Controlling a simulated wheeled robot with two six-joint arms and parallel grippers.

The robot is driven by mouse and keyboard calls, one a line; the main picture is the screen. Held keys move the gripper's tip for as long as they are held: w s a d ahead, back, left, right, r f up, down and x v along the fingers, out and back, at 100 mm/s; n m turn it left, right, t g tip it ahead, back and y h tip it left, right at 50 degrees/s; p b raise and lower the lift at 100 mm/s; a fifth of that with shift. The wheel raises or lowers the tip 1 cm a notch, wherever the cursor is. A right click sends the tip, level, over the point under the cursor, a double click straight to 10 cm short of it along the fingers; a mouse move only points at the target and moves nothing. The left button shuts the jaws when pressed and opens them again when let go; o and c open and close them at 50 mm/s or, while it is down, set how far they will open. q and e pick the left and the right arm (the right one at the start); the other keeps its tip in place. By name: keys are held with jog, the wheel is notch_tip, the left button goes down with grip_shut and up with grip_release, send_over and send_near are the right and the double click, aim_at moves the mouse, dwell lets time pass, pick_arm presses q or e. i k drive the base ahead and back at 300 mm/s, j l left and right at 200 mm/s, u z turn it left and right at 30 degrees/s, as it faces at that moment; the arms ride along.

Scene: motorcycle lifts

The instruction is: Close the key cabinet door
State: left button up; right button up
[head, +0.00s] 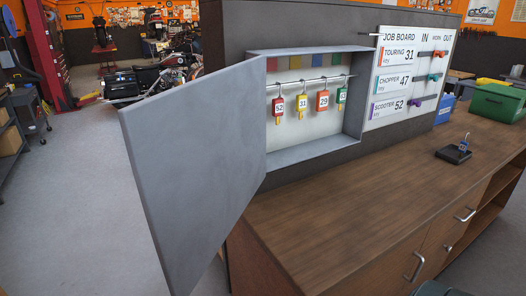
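The grey key cabinet (355,118) is set against a dark panel above the wooden counter. Its door (195,165) stands wide open, hinged at the cabinet's left side and swung out toward me over the floor. Inside, keys with red, yellow, orange and green tags hang from a rail (310,80), with coloured squares behind. A key with a red tag (278,103) hangs nearest the door. The door's flat face shows no visible handle.
The wooden counter (380,200) runs below the cabinet, with drawer handles in front. A job board (408,65) hangs to the right. A small black stand (455,152) and a green box (497,103) are on the counter. Floor (75,200) left of the door is clear.

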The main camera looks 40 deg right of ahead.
aim_at(196, 149)
jog(key=i+j+z, duration=0.1)
jog(key=z, duration=0.3)
jog(key=i+j+z, duration=0.15)
jog(key=z, duration=0.3)
jog(key=i+j+z, duration=0.2)
jog(key=z, duration=0.2)
jog(key=i+j+z, duration=0.1)
jog(key=j+z, duration=0.15)
jog(key=z, duration=0.15)
jog(key=i+j+z, duration=0.1)
jog(key=j+z, duration=0.15)
jog(key=z, duration=0.15)
jog(key=k+j+z, duration=0.15)
jog(key=j, duration=0.15)
jog(key=j+z, duration=0.2)
jog(key=k+j, duration=0.05)
jog(key=j, duration=0.05)
